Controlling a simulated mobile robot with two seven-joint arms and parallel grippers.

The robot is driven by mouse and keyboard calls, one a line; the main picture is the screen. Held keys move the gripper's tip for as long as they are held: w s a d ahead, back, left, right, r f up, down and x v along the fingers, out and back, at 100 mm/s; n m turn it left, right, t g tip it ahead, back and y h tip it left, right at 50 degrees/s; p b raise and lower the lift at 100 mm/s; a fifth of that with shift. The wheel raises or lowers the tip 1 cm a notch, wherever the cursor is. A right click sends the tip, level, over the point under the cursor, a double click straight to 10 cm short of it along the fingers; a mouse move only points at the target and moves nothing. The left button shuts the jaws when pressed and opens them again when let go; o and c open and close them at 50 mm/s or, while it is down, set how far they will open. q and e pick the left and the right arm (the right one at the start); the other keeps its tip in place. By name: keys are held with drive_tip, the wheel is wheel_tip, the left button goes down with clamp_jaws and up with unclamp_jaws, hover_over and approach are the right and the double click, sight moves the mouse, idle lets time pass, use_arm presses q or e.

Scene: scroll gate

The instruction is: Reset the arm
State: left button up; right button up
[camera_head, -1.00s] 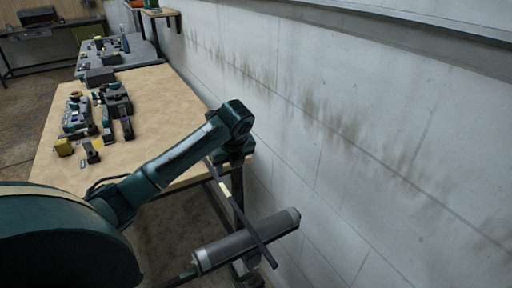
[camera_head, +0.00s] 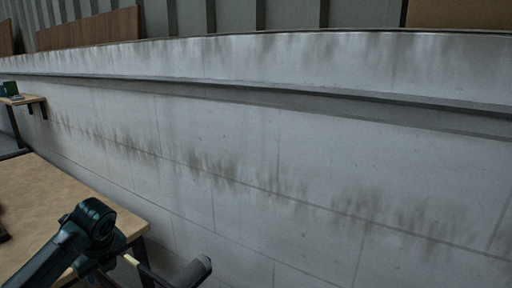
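My dark teal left arm (camera_head: 48,258) comes in at the lower left of the head view, with its rounded joint (camera_head: 92,218) in front of the table's right end. Beyond the joint, a dark bar with a pale yellow mark and a dark grey cylinder (camera_head: 196,271) show at the bottom edge, apart from the wall. The picture's lower edge cuts off much of the arm and cylinder. I cannot make out the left gripper's fingers or whether they hold anything. My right gripper is not in view.
A wooden-topped table (camera_head: 45,195) stands at the lower left, close to a long stained grey wall (camera_head: 290,185) with a ledge. A small shelf (camera_head: 18,99) with a green item is at the far left. The space before the wall at right looks clear.

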use_arm(q)
drive_tip(key=s+d+f+n+t+h, duration=0.4)
drive_tip(key=d+f+n, duration=0.3)
drive_tip(key=d+f, duration=0.85)
drive_tip(key=s+d+f+n+t+h, duration=0.1)
drive_tip(key=s+d+f+n, duration=0.2)
drive_tip(key=s+n, duration=0.4)
drive_tip(key=s+d+f+n+t+h, duration=0.1)
drive_tip(key=s+d+n, duration=0.4)
drive_tip(key=s, duration=0.5)
wheel_tip(320, 180, down, 2)
drive_tip(key=shift+d+n+t+h, duration=0.15)
drive_tip(key=shift+n+t+h, duration=0.15)
drive_tip(key=shift+n+t, duration=0.55)
